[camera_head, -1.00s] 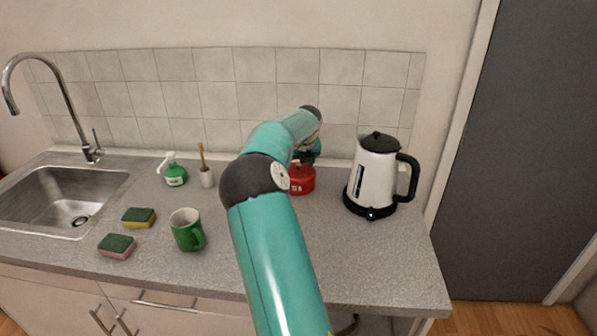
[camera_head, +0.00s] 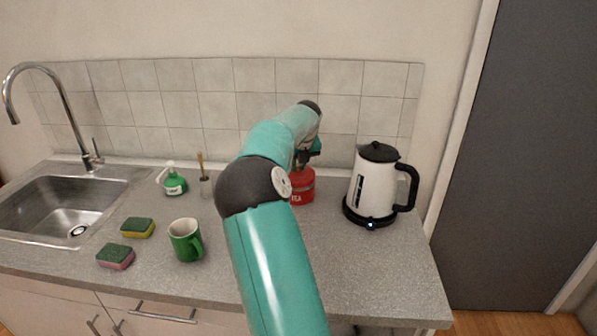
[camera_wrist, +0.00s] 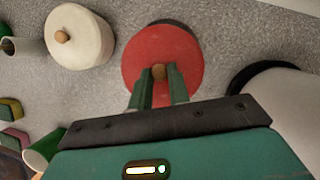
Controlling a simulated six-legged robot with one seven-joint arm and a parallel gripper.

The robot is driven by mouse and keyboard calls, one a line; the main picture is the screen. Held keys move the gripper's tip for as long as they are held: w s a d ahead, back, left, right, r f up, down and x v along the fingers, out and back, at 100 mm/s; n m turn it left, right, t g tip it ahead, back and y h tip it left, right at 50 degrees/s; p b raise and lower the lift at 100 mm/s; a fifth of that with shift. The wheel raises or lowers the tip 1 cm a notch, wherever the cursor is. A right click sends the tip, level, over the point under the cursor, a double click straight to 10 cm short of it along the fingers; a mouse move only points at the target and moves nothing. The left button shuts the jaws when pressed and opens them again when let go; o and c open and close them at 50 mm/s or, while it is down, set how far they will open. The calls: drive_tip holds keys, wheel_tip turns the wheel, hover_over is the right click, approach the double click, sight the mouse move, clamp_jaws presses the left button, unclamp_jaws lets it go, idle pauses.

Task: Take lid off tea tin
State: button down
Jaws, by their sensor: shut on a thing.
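The red tea tin (camera_head: 303,192) stands on the counter left of the kettle, partly hidden behind my arm. In the wrist view its round red lid (camera_wrist: 140,62) with a small wooden knob (camera_wrist: 158,72) lies straight ahead of my gripper. My gripper (camera_wrist: 159,76) is shut on the knob, one green finger on each side. In the head view my gripper (camera_head: 306,160) is just above the tin. I cannot tell whether there is a gap between lid and tin.
A white kettle (camera_head: 373,185) on a black base stands close right. A cream canister (camera_wrist: 78,38) with a wooden knob stands left of the tin. A green mug (camera_head: 184,240), two sponges (camera_head: 137,228), a green bottle (camera_head: 173,183) and a sink (camera_head: 60,205) are further left.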

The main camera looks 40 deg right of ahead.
drive_tip(key=s+a+r, duration=0.1)
drive_tip(key=r, duration=0.1)
drive_tip(key=s+a+r, duration=0.1)
drive_tip(key=a+r, duration=0.1)
drive_tip(key=shift+s+r, duration=0.1)
drive_tip(key=shift+s, duration=0.1)
drive_tip(key=s+a+r, duration=0.3)
drive_tip(key=s+a, duration=0.2)
drive_tip(key=a, duration=0.1)
drive_tip(key=shift+s+r, duration=0.2)
drive_tip(key=shift+r, duration=0.05)
